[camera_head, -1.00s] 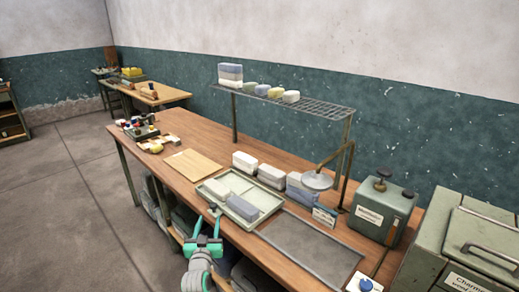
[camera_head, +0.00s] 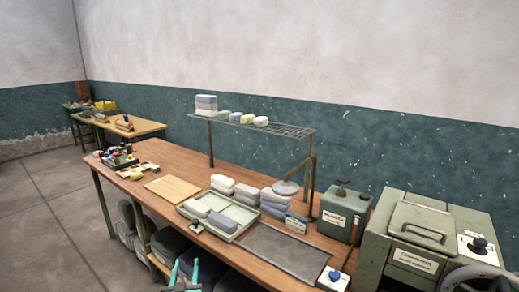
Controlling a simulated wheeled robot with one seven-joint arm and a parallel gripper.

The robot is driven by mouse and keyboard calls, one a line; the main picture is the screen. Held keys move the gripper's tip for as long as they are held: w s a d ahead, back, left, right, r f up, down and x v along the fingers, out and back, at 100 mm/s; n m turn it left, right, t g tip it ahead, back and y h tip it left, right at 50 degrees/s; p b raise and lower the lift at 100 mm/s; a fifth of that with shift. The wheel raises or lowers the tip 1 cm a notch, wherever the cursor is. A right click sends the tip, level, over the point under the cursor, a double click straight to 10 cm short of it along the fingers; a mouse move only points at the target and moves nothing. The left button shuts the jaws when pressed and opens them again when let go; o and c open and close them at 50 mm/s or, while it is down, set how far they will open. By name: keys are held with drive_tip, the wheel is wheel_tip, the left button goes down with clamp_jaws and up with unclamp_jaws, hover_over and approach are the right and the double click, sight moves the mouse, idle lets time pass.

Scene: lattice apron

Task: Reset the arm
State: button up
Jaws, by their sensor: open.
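My gripper (camera_head: 184,271) shows at the bottom edge of the head view, left of centre. Its two teal fingers are apart with nothing seen between them. It is in front of the long wooden workbench (camera_head: 160,213), below the level of its top, near the dark bundles on the lower shelf. The rest of my arm is cut off by the frame edge.
On the bench are a divided tray (camera_head: 246,229) holding a grey block, stacks of blocks (camera_head: 247,191), a wooden board (camera_head: 172,188) and a dark mat (camera_head: 285,250). A wire rack (camera_head: 280,130) stands above. Green machines (camera_head: 419,222) stand at right. Floor at left is clear.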

drive_tip(key=s+d+f+n, duration=0.1)
drive_tip(key=s+d+f, duration=0.4)
drive_tip(key=s+d, duration=0.45)
drive_tip(key=s+d+f+n, duration=0.2)
drive_tip(key=s+d+f, duration=0.3)
drive_tip(key=d, duration=0.8)
drive_tip(key=s+d+f+g, duration=0.1)
drive_tip(key=s+d, duration=0.2)
drive_tip(key=s, duration=0.7)
drive_tip(key=s+d+f, duration=0.1)
drive_tip(key=s+d, duration=0.2)
drive_tip(key=s, duration=0.8)
drive_tip(key=s+a+r+m+h, duration=0.1)
drive_tip(key=s+r, duration=0.3)
drive_tip(key=s, duration=0.8)
drive_tip(key=s+a+r+m+g+h, duration=0.1)
drive_tip(key=s+r+m, duration=0.2)
drive_tip(key=s, duration=0.9)
drive_tip(key=shift+r+m+h, duration=0.3)
drive_tip(key=shift+r+m, duration=0.1)
drive_tip(key=shift+r, duration=0.4)
